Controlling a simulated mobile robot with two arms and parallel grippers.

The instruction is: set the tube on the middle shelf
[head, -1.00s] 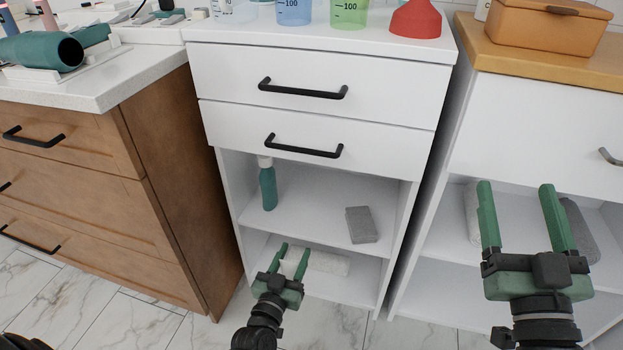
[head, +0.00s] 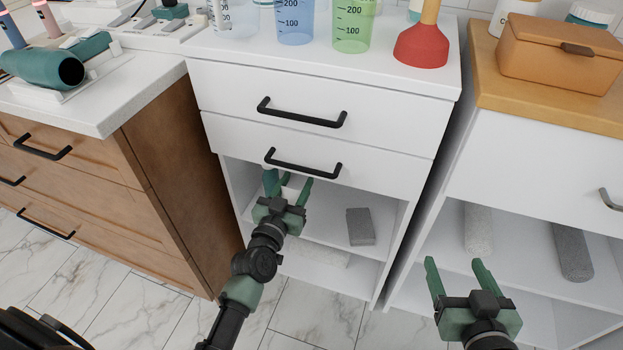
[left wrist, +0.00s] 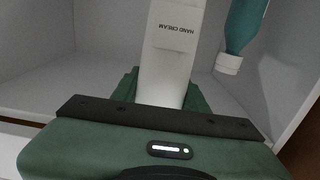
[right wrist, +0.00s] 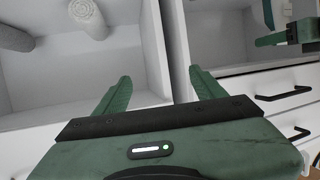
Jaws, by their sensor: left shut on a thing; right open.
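The tube, white and lettered HAND CREAM (left wrist: 175,50), is between the fingers of my left gripper, which is shut on it. In the head view my left gripper (head: 295,182) is at the opening of the white cabinet's middle shelf (head: 325,232), below the drawers; the tube is hard to make out there. A teal bottle with a white cap (left wrist: 245,28) stands on that shelf beside the tube, partly hidden behind the gripper in the head view (head: 269,179). My right gripper (head: 457,266) is open and empty in front of the right cabinet.
A grey block (head: 360,226) stands on the middle shelf to the right; the shelf between it and my left gripper looks clear. A pale roll (head: 318,256) lies on the shelf below. Rolled towels (head: 573,252) are in the right cabinet. Drawer handles (head: 302,163) jut out just above my left gripper.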

